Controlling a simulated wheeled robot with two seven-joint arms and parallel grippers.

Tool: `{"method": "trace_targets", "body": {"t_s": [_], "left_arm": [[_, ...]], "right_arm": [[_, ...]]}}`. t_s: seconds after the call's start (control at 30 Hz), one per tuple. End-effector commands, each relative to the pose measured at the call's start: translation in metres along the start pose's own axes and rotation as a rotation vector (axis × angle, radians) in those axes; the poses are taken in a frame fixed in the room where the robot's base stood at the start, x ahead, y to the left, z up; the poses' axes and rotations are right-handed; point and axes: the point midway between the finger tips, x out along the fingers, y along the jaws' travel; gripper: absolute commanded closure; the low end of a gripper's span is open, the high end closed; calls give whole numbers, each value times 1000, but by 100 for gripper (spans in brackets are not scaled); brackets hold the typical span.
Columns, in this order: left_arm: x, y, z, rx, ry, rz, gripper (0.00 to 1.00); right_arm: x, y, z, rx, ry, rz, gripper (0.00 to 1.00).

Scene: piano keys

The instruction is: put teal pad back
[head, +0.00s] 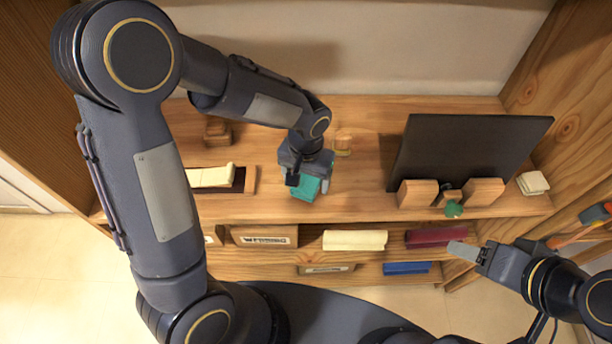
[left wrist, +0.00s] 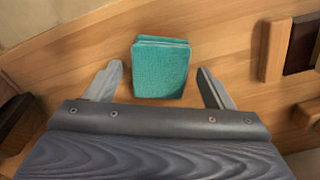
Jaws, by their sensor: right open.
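The teal pad (head: 304,188) lies on the wooden shelf top, just below my left gripper (head: 306,172) in the head view. In the left wrist view the teal pad (left wrist: 160,68) looks like a small stack of cloth. It sits between the two spread fingers of my left gripper (left wrist: 160,76), with a gap on each side. Whether the fingers reach down to its height I cannot tell. My right gripper (head: 470,252) is empty and apart from the pad, in front of the shelf at the lower right.
A wooden tray (head: 250,180) with a dark recess and a cream block (head: 211,176) lies left of the pad. A dark panel (head: 465,155) stands at the right behind wooden blocks (head: 417,194). A cream bar (head: 355,240) and a dark red bar (head: 434,237) lie on the lower shelf.

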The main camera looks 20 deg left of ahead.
Motion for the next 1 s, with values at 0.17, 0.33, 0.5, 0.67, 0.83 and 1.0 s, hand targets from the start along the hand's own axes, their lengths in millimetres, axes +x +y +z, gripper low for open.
{"method": "trace_targets", "body": {"t_s": [0.17, 0.33, 0.5, 0.67, 0.83, 1.0], "left_arm": [[0, 0, 0, 0, 0, 0, 25], [-8, 0, -1, -1, 3, 1, 25], [-37, 0, -1, 0, 8, 2, 25], [-73, 0, -1, 0, 8, 2, 25], [-102, 0, -1, 0, 4, 2, 25], [-118, 0, 0, 1, 1, 0, 25]], "right_arm": [[0, 0, 0, 0, 0, 0, 41], [0, 0, 0, 0, 0, 0, 41], [0, 0, 0, 0, 0, 0, 41], [-1, 0, 0, 0, 0, 0, 41], [-1, 0, 0, 0, 0, 0, 41], [-1, 0, 0, 0, 0, 0, 41]]}}
